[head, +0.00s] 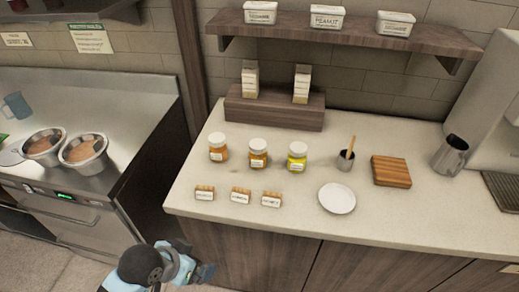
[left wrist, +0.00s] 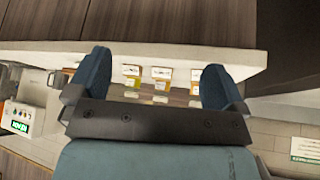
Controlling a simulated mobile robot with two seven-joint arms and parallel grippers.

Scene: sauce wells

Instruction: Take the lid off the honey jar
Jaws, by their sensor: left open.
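Three lidded jars stand in a row on the counter in the head view: an orange one (head: 218,150), a darker amber one (head: 258,155) and a yellow one (head: 297,158). All three have pale lids on. Their labels are too small to read, so I cannot tell which is honey. Small labelled cards stand in front of them, such as the left one (head: 205,193). My left gripper (head: 205,273) is low, in front of the counter's front edge, well apart from the jars. In the left wrist view it is open and empty (left wrist: 156,62), with the jars seen between its fingers. My right gripper is not in view.
A white plate (head: 337,198), a dark cup with a wooden stick (head: 345,161), a wooden board (head: 391,171) and a metal pitcher (head: 450,156) stand right of the jars. A wooden riser (head: 275,109) with two cartons is behind. The counter's front edge (head: 300,233) lies between gripper and jars.

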